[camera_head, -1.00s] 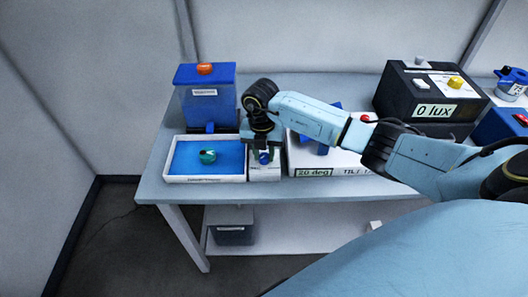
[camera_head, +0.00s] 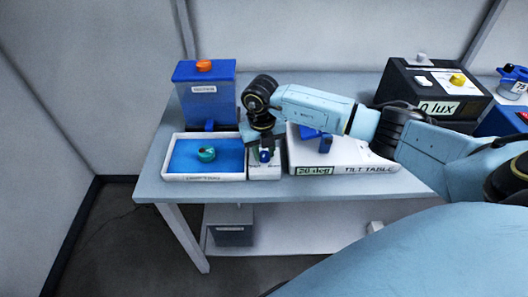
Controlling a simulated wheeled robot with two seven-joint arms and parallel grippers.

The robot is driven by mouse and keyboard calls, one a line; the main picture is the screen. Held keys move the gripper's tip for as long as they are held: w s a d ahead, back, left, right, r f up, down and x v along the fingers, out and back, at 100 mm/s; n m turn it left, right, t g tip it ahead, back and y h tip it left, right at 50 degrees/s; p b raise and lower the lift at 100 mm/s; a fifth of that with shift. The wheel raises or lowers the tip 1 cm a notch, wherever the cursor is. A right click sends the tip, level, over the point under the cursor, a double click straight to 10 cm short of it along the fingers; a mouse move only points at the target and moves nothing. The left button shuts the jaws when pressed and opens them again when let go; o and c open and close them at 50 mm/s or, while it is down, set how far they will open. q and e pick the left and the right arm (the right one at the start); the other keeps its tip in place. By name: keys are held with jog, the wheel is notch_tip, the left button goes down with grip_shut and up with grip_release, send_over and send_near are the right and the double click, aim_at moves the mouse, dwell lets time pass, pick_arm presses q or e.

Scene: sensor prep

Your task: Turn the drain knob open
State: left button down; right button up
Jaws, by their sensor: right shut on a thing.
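A small blue knob (camera_head: 265,156) sits on a narrow white block (camera_head: 265,172) just right of a white-rimmed tray (camera_head: 204,178) with a blue inside. I take this knob to be the drain knob; its label is too small to read. My right gripper (camera_head: 264,150) points down over the block and is shut on the blue knob. The fingers and wrist hide part of the knob, so its exact angle cannot be told. My left gripper is not in view.
A green ring-shaped thing (camera_head: 206,154) lies in the tray. A blue-lidded tank (camera_head: 207,95) with an orange knob stands behind. The white tilt table (camera_head: 345,158) reads 20 deg, close on the right. A black box (camera_head: 430,92) reads 0 lux. The table's front strip is clear.

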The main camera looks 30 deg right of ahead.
aim_at(264, 155)
jog(key=n+b, duration=0.2)
jog(key=n, duration=0.4)
jog(key=shift+f+n+b, duration=0.1)
jog(key=shift+n+b, duration=0.2)
jog(key=n+b, duration=0.2)
jog(key=n, duration=0.3)
jog(key=shift+n+t, duration=0.3)
jog(key=shift+n, duration=0.1)
jog(key=o, duration=1)
jog(key=shift+r, duration=0.2)
jog(key=r, duration=1.3)
jog(key=shift+s+a+r, duration=0.1)
jog(key=shift+s+a, duration=0.1)
jog(key=shift+s, duration=0.05)
